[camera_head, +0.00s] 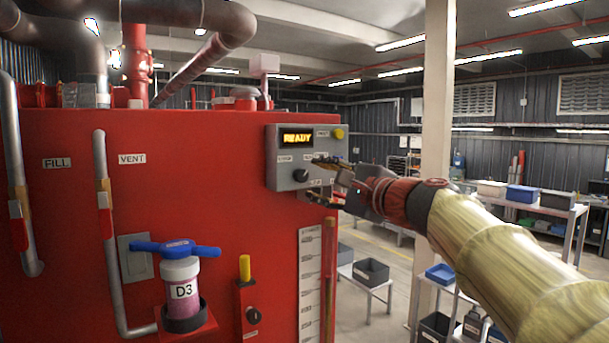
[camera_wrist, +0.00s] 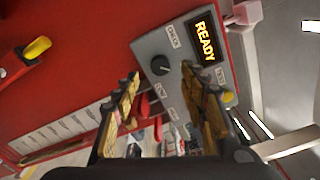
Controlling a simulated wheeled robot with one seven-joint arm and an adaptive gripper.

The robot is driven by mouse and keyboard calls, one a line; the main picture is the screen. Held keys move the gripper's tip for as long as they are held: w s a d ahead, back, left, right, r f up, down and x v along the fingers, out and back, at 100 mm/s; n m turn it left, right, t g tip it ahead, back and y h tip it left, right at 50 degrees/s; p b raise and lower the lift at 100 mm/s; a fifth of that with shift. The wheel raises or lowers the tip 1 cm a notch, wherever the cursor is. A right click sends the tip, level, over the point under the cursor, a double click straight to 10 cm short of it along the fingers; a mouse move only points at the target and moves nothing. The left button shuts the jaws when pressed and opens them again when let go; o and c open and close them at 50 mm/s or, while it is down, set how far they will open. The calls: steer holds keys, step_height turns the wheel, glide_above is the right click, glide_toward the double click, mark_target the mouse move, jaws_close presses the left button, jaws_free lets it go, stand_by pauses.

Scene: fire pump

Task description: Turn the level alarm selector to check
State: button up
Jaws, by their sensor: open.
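The level alarm panel is a grey box (camera_head: 283,153) on the right end of the red tank's front face. Its display (camera_head: 297,139) reads READY in yellow. A black selector knob (camera_head: 300,175) sits on the panel's lower part; in the wrist view the knob (camera_wrist: 160,67) shows near a label reading CHECK (camera_wrist: 173,37). Which way the knob points is hard to tell. My gripper (camera_head: 318,178) is open just right of the knob in the head view. In the wrist view the knob appears beyond and between the open fingers (camera_wrist: 160,88), with nothing held.
A yellow button (camera_head: 338,134) sits at the panel's upper right. Shelves with bins (camera_head: 370,271) stand at the right.

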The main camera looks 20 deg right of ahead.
mark_target(303, 176)
steer(key=p+x, duration=0.2)
steer(key=x, duration=0.4)
steer(key=shift+w, duration=0.35)
steer(key=shift+w+a, duration=0.1)
steer(key=shift+w, duration=0.25)
steer(key=shift+s, duration=0.1)
steer(key=shift+c, duration=1.1)
jaws_close()
